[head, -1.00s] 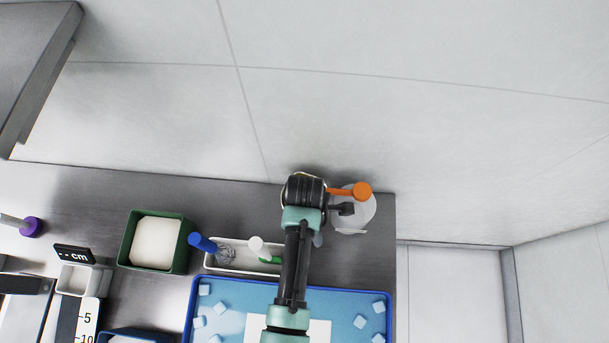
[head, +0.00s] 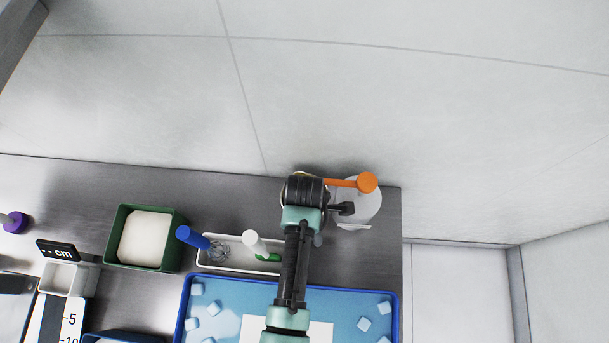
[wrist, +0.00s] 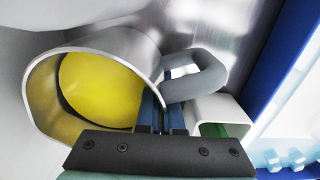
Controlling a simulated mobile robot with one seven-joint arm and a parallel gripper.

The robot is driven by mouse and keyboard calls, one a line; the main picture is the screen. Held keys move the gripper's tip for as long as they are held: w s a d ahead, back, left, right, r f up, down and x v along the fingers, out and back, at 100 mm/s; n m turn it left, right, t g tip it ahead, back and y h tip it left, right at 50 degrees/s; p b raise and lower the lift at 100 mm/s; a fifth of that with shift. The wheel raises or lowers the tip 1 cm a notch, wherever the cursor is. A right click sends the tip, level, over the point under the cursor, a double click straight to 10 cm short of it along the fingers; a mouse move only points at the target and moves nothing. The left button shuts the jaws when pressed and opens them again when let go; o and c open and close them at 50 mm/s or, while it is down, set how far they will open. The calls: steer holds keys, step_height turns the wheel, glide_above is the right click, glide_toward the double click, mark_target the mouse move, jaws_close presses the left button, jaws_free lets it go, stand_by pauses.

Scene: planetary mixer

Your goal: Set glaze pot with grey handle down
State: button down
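The glaze pot (wrist: 100,85) is a pale metal vessel with yellow glaze (wrist: 100,90) inside. In the wrist view its mouth is turned toward the camera. Its grey looped handle (wrist: 208,72) reaches to the right. The blue fingers of my gripper (wrist: 161,112) are close together at the inner end of the handle and look shut on it; the exact contact is hidden.
A white tray (head: 226,267) with blue- and white-ended tools lies left of my wrist. A green container (head: 118,222) stands farther left. A blue tray (head: 393,320) with pale cubes is in front. The wall is close behind.

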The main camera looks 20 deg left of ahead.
steer(key=c, duration=1.5)
jaws_free()
steer(key=shift+f, duration=0.1)
steer(key=o, duration=0.4)
step_height(320, 180, up, 12)
steer(key=shift+f+p, duration=0.15)
steer(key=shift+p, duration=0.4)
steer(key=shift+r, duration=0.3)
